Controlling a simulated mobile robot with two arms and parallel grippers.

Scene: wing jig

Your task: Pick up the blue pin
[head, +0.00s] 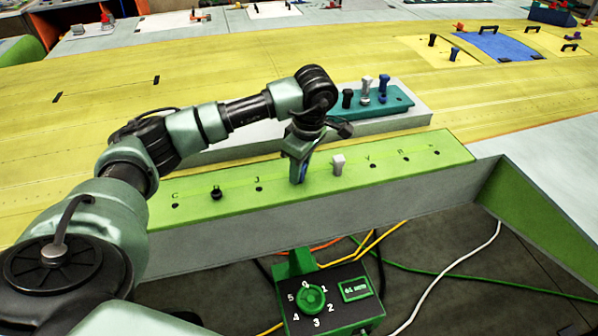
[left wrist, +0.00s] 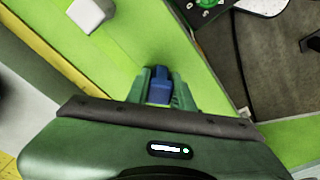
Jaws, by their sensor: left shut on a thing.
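My left gripper (head: 299,178) points down over the green strip (head: 430,148) with its row of lettered holes. It is shut on a blue pin, which shows between the two green fingers in the left wrist view (left wrist: 158,87). In the head view the fingers hide most of this pin, and I cannot tell whether it is still in a hole. A white pin (head: 338,164) stands in the strip just right of the gripper. A black pin (head: 216,192) stands in the strip to the left. My right gripper is not in view.
A teal rack (head: 398,104) behind the strip holds black, white and blue pins. A green control box (head: 330,300) with a dial and cables sits below the strip's front. Farther right are a blue panel (head: 500,45) and more pins on the yellow surface.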

